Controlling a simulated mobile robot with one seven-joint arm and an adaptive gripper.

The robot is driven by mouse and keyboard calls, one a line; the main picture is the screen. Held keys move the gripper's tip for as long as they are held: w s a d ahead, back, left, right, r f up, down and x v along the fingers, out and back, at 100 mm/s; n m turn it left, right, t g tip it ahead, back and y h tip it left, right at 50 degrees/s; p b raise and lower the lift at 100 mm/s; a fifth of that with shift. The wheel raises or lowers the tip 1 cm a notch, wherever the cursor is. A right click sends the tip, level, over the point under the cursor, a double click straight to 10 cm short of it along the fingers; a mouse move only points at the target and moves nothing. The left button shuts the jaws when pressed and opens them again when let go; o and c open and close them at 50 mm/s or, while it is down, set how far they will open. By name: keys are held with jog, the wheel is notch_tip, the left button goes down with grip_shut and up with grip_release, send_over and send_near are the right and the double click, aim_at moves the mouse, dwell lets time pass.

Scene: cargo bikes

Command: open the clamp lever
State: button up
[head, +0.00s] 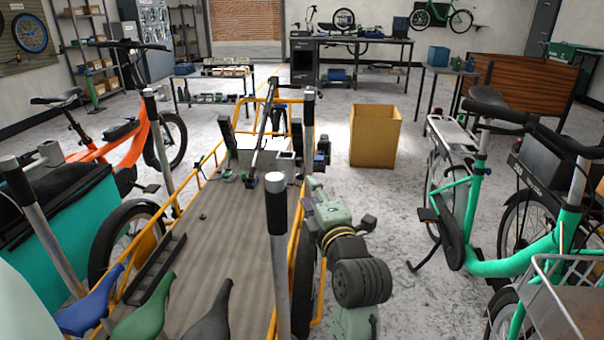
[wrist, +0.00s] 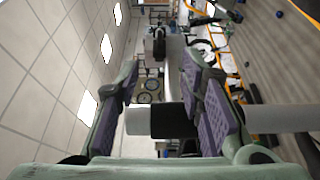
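My gripper (head: 318,192) reaches forward along the right side of the cargo bike's bed (head: 225,255) in the head view. In the wrist view, turned on its side, my gripper (wrist: 162,62) has its two purple-padded fingers spread wide, with nothing held. A grey post with a black sleeve (head: 275,205) stands just left of my arm. A similar post (wrist: 175,121) shows in the wrist view, partly hidden behind one finger. I cannot clearly make out the clamp lever. A small dark fitting (head: 322,152) sits at the bed's right rail, ahead of my gripper.
Another post (head: 308,105) rises at the bed's far right. A cardboard box (head: 375,137) stands on the floor beyond. A green bike (head: 480,200) is on the right, an orange bike (head: 125,150) on the left. Bike saddles (head: 147,310) are in front. Floor between box and bed is clear.

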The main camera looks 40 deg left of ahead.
aim_at(302, 171)
jog(key=p+x, duration=0.2)
jog(key=x, duration=0.7)
jog(key=shift+c, duration=0.2)
grip_shut()
dwell(0.5)
